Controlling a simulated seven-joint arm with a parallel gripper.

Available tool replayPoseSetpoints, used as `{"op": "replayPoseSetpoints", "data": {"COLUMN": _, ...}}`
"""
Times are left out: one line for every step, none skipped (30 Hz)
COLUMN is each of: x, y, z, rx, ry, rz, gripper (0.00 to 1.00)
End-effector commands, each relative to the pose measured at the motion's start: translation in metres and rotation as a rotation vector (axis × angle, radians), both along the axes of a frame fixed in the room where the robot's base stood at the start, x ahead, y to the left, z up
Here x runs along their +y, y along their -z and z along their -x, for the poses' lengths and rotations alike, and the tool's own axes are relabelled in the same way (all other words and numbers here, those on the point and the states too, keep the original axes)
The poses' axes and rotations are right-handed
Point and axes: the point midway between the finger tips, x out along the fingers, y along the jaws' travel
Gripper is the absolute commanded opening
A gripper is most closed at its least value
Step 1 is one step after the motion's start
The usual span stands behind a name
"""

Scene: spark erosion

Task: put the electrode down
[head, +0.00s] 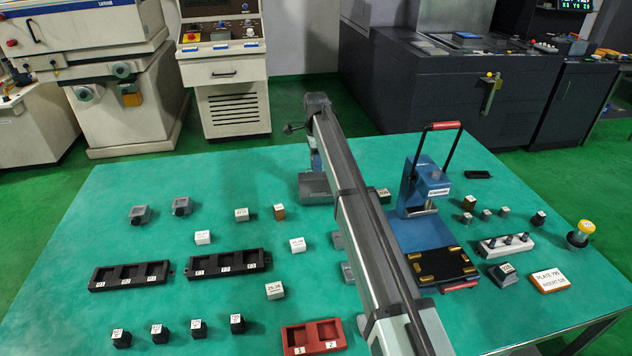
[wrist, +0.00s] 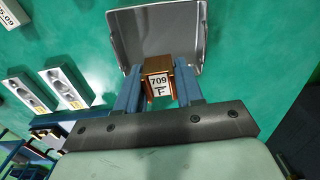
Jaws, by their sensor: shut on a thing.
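My gripper (wrist: 158,84) is shut on a copper-coloured electrode (wrist: 160,70) with a white label reading 709 F in the wrist view. A blue finger presses each side of it. A grey metal tray (wrist: 146,24) with raised edges lies just beyond the electrode. Whether the electrode touches the tray or hangs above it, I cannot tell. In the head view the tray (head: 314,189) sits at the table's far side, below the end of my arm. My arm hides most of the gripper and the electrode there.
Two grey recessed holders (wrist: 32,92) lie left of the gripper in the wrist view. A blue press (head: 428,190) with a red-handled lever stands right of my arm. Black racks (head: 132,275), a red two-pocket tray (head: 313,337) and several small blocks cover the green table.

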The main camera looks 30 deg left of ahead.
Motion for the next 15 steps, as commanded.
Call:
{"op": "replayPoseSetpoints", "data": {"x": 0.0, "y": 0.006, "z": 0.0, "rx": 0.001, "ry": 0.0, "rz": 0.001, "gripper": 0.0}}
{"op": "replayPoseSetpoints", "data": {"x": 0.0, "y": 0.01, "z": 0.0, "rx": 0.001, "ry": 0.0, "rz": 0.001, "gripper": 0.0}}
{"op": "replayPoseSetpoints", "data": {"x": 0.0, "y": 0.015, "z": 0.0, "rx": 0.001, "ry": 0.0, "rz": 0.001, "gripper": 0.0}}
{"op": "replayPoseSetpoints", "data": {"x": -0.001, "y": 0.02, "z": 0.001, "rx": 0.001, "ry": 0.0, "rz": 0.001, "gripper": 0.0}}
{"op": "replayPoseSetpoints", "data": {"x": -0.001, "y": 0.025, "z": 0.001, "rx": 0.001, "ry": 0.0, "rz": 0.001, "gripper": 0.0}}
{"op": "replayPoseSetpoints", "data": {"x": 0.0, "y": 0.031, "z": 0.0, "rx": 0.001, "ry": 0.0, "rz": 0.001, "gripper": 0.0}}
{"op": "replayPoseSetpoints", "data": {"x": 0.0, "y": 0.036, "z": 0.0, "rx": 0.001, "ry": 0.0, "rz": 0.001, "gripper": 0.0}}
{"op": "replayPoseSetpoints", "data": {"x": 0.0, "y": 0.041, "z": 0.0, "rx": 0.001, "ry": 0.0, "rz": 0.001, "gripper": 0.0}}
{"op": "replayPoseSetpoints", "data": {"x": 0.0, "y": 0.047, "z": 0.0, "rx": 0.001, "ry": 0.0, "rz": 0.001, "gripper": 0.0}}
{"op": "replayPoseSetpoints", "data": {"x": 0.0, "y": 0.051, "z": 0.0, "rx": 0.001, "ry": 0.0, "rz": 0.001, "gripper": 0.0}}
{"op": "replayPoseSetpoints", "data": {"x": 0.0, "y": 0.053, "z": 0.0, "rx": 0.001, "ry": 0.0, "rz": 0.001, "gripper": 0.0}}
{"op": "replayPoseSetpoints", "data": {"x": 0.0, "y": 0.056, "z": 0.0, "rx": 0.001, "ry": 0.0, "rz": 0.001, "gripper": 0.0}}
{"op": "replayPoseSetpoints", "data": {"x": 0.0, "y": 0.058, "z": 0.0, "rx": 0.001, "ry": 0.0, "rz": 0.001, "gripper": 0.0}}
{"op": "replayPoseSetpoints", "data": {"x": 0.0, "y": 0.059, "z": 0.0, "rx": 0.0, "ry": 0.0, "rz": 0.0, "gripper": 0.0}}
{"op": "replayPoseSetpoints", "data": {"x": 0.0, "y": 0.061, "z": 0.0, "rx": 0.0, "ry": 0.0, "rz": 0.0, "gripper": 0.0}}
